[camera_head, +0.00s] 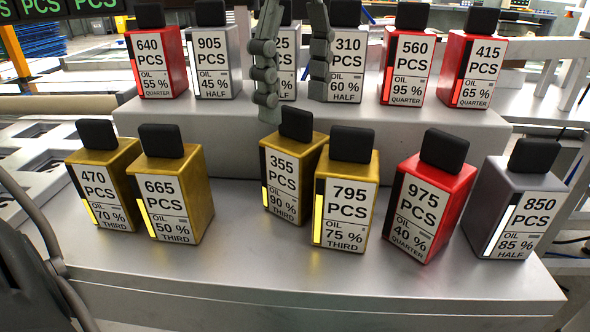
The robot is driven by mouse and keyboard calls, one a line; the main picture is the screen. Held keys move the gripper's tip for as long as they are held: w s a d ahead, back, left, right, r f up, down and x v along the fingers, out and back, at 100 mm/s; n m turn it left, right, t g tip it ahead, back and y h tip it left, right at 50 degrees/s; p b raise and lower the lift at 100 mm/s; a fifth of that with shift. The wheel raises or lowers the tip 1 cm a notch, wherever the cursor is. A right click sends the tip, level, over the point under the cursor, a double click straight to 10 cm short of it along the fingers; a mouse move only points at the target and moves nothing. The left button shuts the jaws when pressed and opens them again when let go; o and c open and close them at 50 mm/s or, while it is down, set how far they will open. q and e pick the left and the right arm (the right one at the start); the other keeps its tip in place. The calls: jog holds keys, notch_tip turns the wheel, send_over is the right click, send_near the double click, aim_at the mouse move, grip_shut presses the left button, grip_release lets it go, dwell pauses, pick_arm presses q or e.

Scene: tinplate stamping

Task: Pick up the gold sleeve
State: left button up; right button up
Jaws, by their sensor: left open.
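Several gold blocks with black caps stand upright in the front row. They are labelled 470 PCS (128,161), 665 PCS (203,190), 355 PCS (318,155) and 795 PCS (371,190). All show THIRD on their labels; I cannot tell which one the task names. My left gripper (293,98) comes down from the top middle, with its two grey fingers apart and nothing held between them. It is above and behind the 355 block, in front of a partly hidden grey block (285,60) in the back row. My right gripper is not in view.
A red 975 block (462,205) and a grey 850 block (490,208) stand at the front right. Red and grey blocks line the raised step (160,118) behind. The front row has a gap between the 665 and 355 blocks. The metal bench (300,280) is clear in front.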

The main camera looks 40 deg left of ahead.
aim_at(295, 109)
pick_arm(q)
notch_tip(295, 109, down, 4)
jog(key=shift+f, duration=0.1)
grip_shut()
dwell(0.5)
